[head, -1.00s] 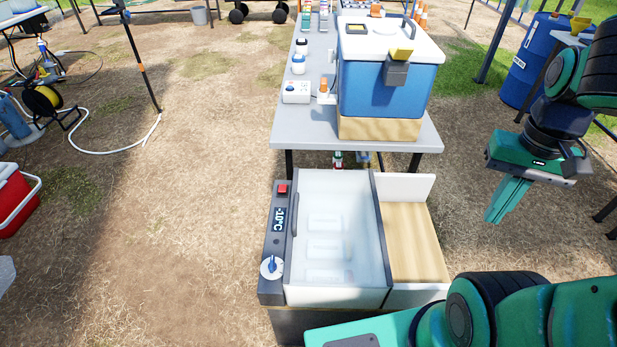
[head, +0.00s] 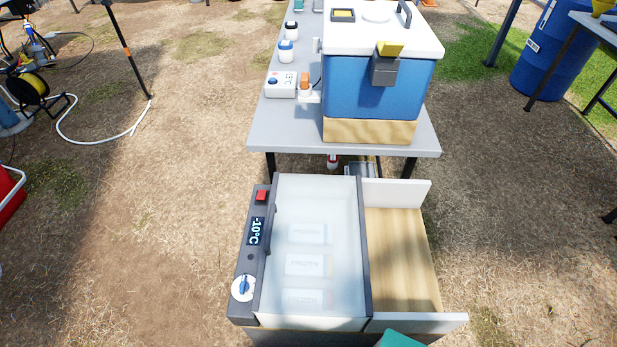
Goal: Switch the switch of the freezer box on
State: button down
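The freezer box (head: 364,235) stands low in front of the table, with a see-through frosted lid that looks shut over several pale packs (head: 308,265). Its dark control strip runs down the left side. A red switch (head: 262,196) sits at the far end of the strip; I cannot tell its position. A display (head: 256,231) below it reads -10°C, and a white dial with a blue knob (head: 242,287) is at the near end. My gripper is out of view; only a teal bit of my arm shows at the bottom edge.
A grey table (head: 258,132) behind the freezer box carries a blue cooler (head: 375,88) with a white lid. A wooden tray (head: 400,245) adjoins the freezer's right side. Bare ground (head: 160,230) to the left is open. A blue barrel (head: 548,50) stands at the back right.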

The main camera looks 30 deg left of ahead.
aim_at(261, 194)
jog(key=z, duration=0.2)
jog(key=k, duration=0.95)
jog(key=u, duration=1.45)
jog(key=i, duration=1)
jog(key=z, duration=0.05)
